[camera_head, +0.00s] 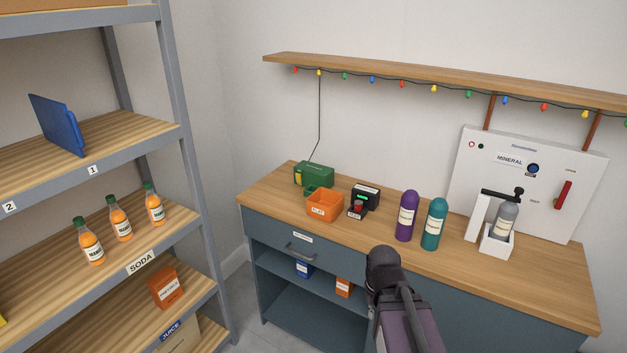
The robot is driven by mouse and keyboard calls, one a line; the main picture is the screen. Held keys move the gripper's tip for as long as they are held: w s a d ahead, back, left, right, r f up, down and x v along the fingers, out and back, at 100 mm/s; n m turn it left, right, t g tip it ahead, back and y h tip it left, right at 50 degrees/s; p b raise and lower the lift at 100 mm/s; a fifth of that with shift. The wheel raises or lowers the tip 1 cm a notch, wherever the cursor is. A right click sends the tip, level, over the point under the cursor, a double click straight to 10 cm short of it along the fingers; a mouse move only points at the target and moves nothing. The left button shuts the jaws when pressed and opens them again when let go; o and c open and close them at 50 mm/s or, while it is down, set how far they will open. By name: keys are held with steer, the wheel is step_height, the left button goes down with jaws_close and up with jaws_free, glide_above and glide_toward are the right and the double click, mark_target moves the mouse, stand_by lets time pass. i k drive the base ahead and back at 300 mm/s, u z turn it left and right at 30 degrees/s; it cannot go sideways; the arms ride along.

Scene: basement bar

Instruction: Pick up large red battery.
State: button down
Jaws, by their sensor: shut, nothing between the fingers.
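A small red and black block (356,210), which looks like the red battery, is on the wooden counter (283,202). It sits at the front of a black device with a green display (366,196), just right of an orange open bin. I cannot tell whether it is seated in the device or only touching it. A part of my arm shows at the bottom centre, in front of the counter. No fingers of my gripper can be made out.
A green box (314,173) stands behind the orange bin (324,207). Purple (406,216) and teal (434,224) bottles stand right of the device. A white dispenser panel (530,180) is at right. Shelving with soda bottles (120,219) is at left. A shelf with lights (440,82) overhangs the counter.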

mark_target(358, 206)
steer(key=k, duration=1.35)
steer(key=z, duration=0.25)
steer(key=i, duration=1.85)
steer(key=u, duration=0.35)
